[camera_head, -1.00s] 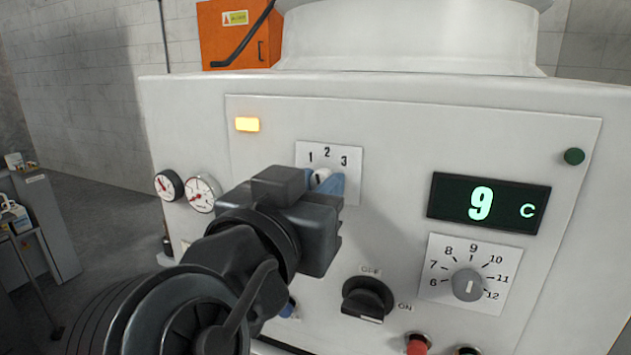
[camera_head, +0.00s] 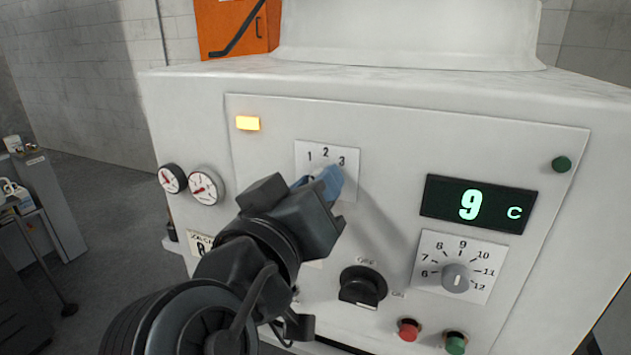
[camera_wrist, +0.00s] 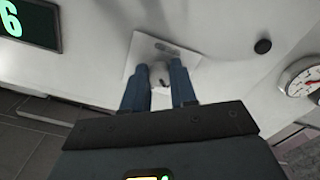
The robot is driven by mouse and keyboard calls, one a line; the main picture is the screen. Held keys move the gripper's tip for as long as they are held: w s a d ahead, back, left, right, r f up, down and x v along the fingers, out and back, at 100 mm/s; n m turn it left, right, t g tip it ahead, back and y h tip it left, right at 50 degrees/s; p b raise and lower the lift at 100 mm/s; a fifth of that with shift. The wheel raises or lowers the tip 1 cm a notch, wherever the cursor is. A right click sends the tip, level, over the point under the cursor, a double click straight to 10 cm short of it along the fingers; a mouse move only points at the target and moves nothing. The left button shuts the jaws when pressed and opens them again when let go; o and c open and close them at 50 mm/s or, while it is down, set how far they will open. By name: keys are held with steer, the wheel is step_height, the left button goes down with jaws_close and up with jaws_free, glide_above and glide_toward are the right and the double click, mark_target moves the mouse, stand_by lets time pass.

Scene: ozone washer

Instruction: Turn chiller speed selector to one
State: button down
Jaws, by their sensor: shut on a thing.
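The chiller speed selector is a small knob on a white plate (camera_head: 350,160) marked 1, 2 and 3, on the upper part of the white panel. In the wrist view the pale round knob (camera_wrist: 159,74) sits between the two blue fingers of my gripper (camera_wrist: 161,88), which is shut on it. In the head view my gripper (camera_head: 320,184) covers the knob, so its pointer direction is hidden there. The numbers 1, 2 and 3 show above the fingers. I cannot tell which number the knob points to.
A green "9 C" display (camera_head: 478,204) and a temperature dial (camera_head: 457,277) are at the right. A black OFF/ON switch (camera_head: 362,288), a red button (camera_head: 409,329) and a green button (camera_head: 456,343) are below. Two gauges (camera_head: 205,186) are at the left.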

steer(key=shift+r, duration=0.1)
steer(key=c, duration=0.9)
jaws_free()
steer(key=b+v, duration=0.2)
steer(key=v, duration=0.6)
steer(key=shift+w, duration=0.1)
